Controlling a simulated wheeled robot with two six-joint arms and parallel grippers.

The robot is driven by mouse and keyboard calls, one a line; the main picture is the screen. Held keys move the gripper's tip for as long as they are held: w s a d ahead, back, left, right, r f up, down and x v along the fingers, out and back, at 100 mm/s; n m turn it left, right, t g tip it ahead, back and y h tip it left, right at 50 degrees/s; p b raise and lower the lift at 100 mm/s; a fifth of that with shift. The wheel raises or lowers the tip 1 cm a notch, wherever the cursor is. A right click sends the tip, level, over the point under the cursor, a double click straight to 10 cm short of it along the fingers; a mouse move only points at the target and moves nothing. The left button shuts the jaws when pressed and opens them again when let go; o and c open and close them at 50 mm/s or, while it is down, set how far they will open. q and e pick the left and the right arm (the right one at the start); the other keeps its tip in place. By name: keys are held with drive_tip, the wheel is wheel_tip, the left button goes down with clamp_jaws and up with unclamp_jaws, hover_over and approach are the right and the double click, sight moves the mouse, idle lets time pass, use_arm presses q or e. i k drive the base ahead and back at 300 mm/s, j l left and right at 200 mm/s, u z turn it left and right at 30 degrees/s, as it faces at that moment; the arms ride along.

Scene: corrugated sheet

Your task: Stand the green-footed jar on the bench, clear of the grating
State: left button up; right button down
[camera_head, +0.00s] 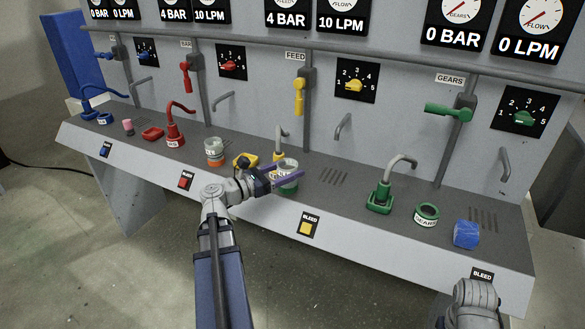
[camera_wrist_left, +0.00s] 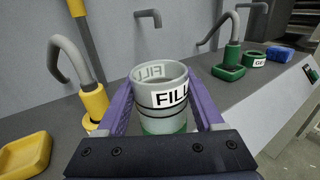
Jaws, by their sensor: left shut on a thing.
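The green-footed jar (camera_head: 288,169) is a clear-grey cup with a FILL label. My left gripper (camera_head: 284,177) has its purple fingers shut on the jar's sides. In the left wrist view the jar (camera_wrist_left: 160,98) stands about upright between the fingers, its green foot low and partly hidden. I cannot tell whether the foot touches the bench (camera_head: 250,199). The grating, a set of dark slots (camera_head: 333,177), lies to the right of the jar in the head view. My right gripper is out of view; only part of that arm shows at lower right.
An orange-footed jar (camera_head: 214,150) stands to the left. A yellow tray (camera_head: 246,160) and yellow spout (camera_head: 280,148) are close to the held jar. A green spout (camera_head: 383,193), green ring (camera_head: 427,213) and blue block (camera_head: 466,234) stand at right.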

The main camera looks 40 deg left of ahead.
sight(342, 199)
drive_tip(key=l+u, duration=0.3)
drive_tip(key=l, duration=0.45)
drive_tip(key=l+u, duration=0.3)
drive_tip(key=l, duration=0.45)
drive_tip(key=i, duration=0.05)
